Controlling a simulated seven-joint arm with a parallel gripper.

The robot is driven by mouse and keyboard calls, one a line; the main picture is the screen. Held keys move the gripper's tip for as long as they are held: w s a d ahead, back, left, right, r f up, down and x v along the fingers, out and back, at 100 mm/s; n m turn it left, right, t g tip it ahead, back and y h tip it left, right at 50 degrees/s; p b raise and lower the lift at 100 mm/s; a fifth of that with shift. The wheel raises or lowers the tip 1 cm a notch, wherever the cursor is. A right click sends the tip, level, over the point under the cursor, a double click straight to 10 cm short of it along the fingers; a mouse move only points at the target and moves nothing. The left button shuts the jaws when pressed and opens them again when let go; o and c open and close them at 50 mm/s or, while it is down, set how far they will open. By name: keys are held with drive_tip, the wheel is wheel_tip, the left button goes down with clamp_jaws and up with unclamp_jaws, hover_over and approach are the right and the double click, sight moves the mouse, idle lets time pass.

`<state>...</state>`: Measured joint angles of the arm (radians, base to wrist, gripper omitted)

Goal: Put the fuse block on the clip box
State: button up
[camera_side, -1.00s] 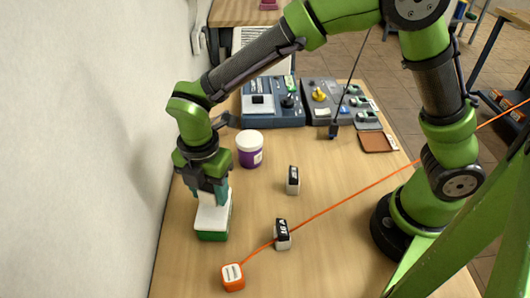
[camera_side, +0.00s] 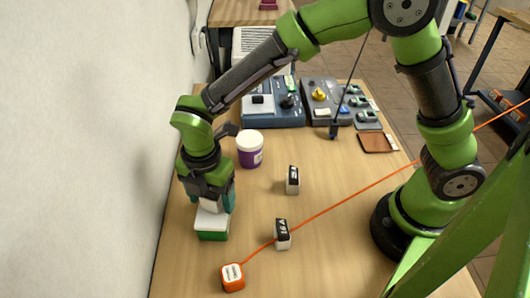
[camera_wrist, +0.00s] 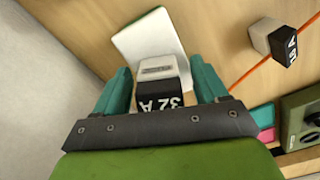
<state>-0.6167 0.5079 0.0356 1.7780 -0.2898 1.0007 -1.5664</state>
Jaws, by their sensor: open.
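The fuse block (camera_wrist: 158,84), white with a black face marked "32 A", stands on the white top of the clip box (camera_wrist: 138,38) in the wrist view. In the side view the green-and-white clip box (camera_side: 211,231) sits on the table near the wall, and the block (camera_side: 210,204) is mostly hidden by my gripper (camera_side: 213,203). My gripper (camera_wrist: 162,85) is open, with one teal finger on each side of the block. Gaps show between block and fingers in the wrist view.
Two similar black-and-white blocks (camera_side: 282,235) (camera_side: 292,180) stand to the right. An orange cube (camera_side: 233,277) has an orange cable crossing the table. A purple tub (camera_side: 250,149) with a white lid stands behind my gripper. Control panels (camera_side: 273,102) are at the back.

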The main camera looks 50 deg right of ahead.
wheel_tip(320, 180, up, 12)
drive_tip(key=shift+f, duration=0.1)
drive_tip(key=s+d+r+m+t+y, duration=0.25)
drive_tip(key=d+r+m, duration=0.35)
drive_tip(key=d+m, duration=0.45)
drive_tip(key=s+d+m+t, duration=0.4)
drive_tip(key=s+d+m, duration=0.4)
drive_tip(key=d+m, duration=0.4)
drive_tip(key=m, duration=0.4)
drive_tip(key=shift+r+t, duration=0.25)
drive_tip(key=shift+t, duration=0.1)
